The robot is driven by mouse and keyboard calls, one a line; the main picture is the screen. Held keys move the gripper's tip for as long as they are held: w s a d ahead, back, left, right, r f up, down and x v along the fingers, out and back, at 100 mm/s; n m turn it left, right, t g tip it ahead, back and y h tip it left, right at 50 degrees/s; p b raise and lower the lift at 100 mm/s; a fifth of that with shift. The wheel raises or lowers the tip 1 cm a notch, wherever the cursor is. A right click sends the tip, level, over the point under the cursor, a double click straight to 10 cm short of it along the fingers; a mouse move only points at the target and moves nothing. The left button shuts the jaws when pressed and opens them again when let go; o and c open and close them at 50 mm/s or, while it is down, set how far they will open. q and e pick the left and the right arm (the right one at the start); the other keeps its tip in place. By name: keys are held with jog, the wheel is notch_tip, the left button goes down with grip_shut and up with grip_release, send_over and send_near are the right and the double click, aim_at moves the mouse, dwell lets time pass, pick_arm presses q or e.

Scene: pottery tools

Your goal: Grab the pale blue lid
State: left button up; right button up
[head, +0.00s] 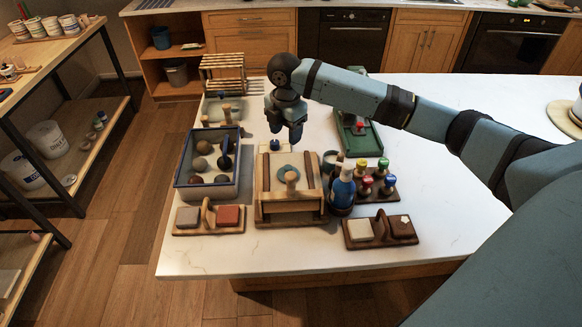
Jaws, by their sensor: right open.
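A pale blue round piece, which looks like the lid (284,169), lies in the wooden tray (290,207) at the middle of the white counter. A wooden knob-like piece (292,178) stands in front of it or on it; I cannot tell which, and it hides part of the blue. My right gripper (286,131) hangs above and behind the tray, fingers pointing down. It is open with nothing between its fingers, apart from the lid. My left gripper is not in view.
Left of the tray is a blue-rimmed bin (178,170) with several balls. A blue bottle (342,190) and a rack of coloured-knob stamps (376,186) stand close on the right. A green tray (358,141) lies behind.

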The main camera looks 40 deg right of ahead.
send_over(288, 167)
jog(key=f, duration=0.7)
jog(key=shift+w+a+f+p, duration=0.1)
jog(key=shift+a+f+p, duration=0.1)
jog(key=shift+f+p, duration=0.15)
jog(key=f, duration=0.3)
jog(key=f+p, duration=0.1)
jog(key=f, duration=0.1)
jog(key=shift+d, duration=0.25)
jog(key=shift+f, duration=0.25)
jog(key=c, duration=1)
jog(key=shift+r, duration=0.15)
